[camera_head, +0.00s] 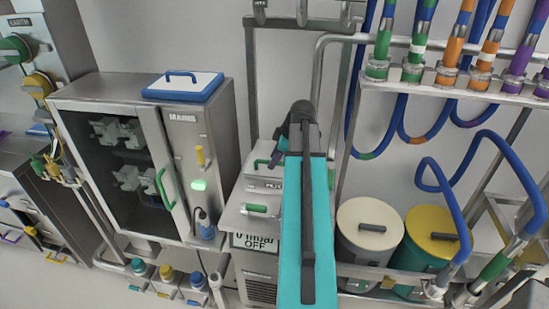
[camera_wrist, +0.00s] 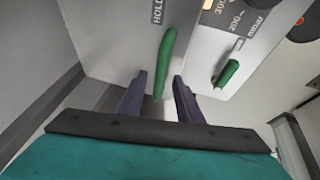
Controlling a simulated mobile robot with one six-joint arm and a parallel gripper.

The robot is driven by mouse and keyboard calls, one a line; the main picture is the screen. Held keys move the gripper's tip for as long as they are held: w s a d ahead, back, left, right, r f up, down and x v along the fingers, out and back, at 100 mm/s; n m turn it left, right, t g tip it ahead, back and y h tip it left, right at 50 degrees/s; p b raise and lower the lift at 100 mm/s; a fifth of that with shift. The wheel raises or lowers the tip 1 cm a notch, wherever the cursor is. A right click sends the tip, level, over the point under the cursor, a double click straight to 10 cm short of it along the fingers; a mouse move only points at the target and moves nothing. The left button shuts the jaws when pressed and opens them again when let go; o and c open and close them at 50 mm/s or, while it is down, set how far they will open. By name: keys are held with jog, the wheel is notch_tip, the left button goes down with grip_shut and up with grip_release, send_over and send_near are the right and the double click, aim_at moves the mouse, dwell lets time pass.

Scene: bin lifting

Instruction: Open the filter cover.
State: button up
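A grey unit (camera_head: 262,187) with partly hidden lettering that looks like "FILT" stands in the middle of the head view, partly behind my arm. It has a green handle (camera_head: 255,208) on its lower front and another green piece higher up. I cannot tell for certain which panel is the filter cover. In the wrist view, a pale panel (camera_wrist: 115,45) marked "HOLD" carries a long green handle (camera_wrist: 167,55). My gripper (camera_wrist: 160,80) is open, its two dark fingers on either side of the handle's lower end, with gaps visible.
A second green handle (camera_wrist: 227,73) sits right of the first, below an "mbar" scale. A "0 mbar OFF" display (camera_head: 255,243) is below the unit. A steel cabinet (camera_head: 190,125) stands left; lidded bins (camera_head: 370,220) and a pipe rack (camera_head: 450,90) stand right.

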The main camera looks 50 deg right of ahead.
jog(key=shift+f, duration=0.1)
grip_shut()
jog(key=shift+w, duration=0.1)
dwell(0.3)
